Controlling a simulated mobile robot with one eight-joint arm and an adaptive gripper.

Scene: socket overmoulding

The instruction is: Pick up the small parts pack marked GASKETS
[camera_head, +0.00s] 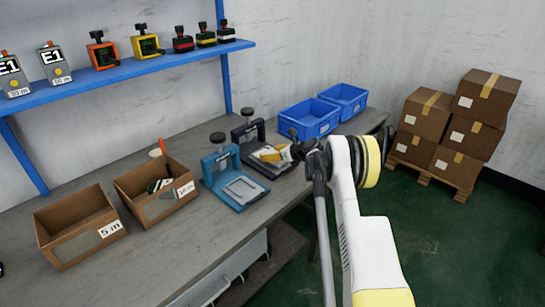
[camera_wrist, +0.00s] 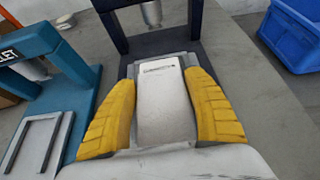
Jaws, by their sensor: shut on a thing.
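A pale, flat pack (camera_wrist: 166,108) with a short dark line of print near its far end lies between my yellow fingers in the wrist view; the print is too small to read surely. My gripper (camera_wrist: 162,79) is shut on its two long sides. The pack is over the base of a dark blue press (camera_wrist: 125,68); I cannot tell whether it still touches the base. In the head view my gripper (camera_head: 270,155) is at the same dark press (camera_head: 246,137), and the pack is mostly hidden by the fingers.
A teal press (camera_head: 221,170) stands just left, with a frame plate on its base. Two blue bins (camera_head: 309,119) are to the right behind my gripper. Cardboard boxes (camera_head: 75,227) stand on the bench (camera_head: 190,250) at left. A blue shelf (camera_head: 150,67) with several devices runs above.

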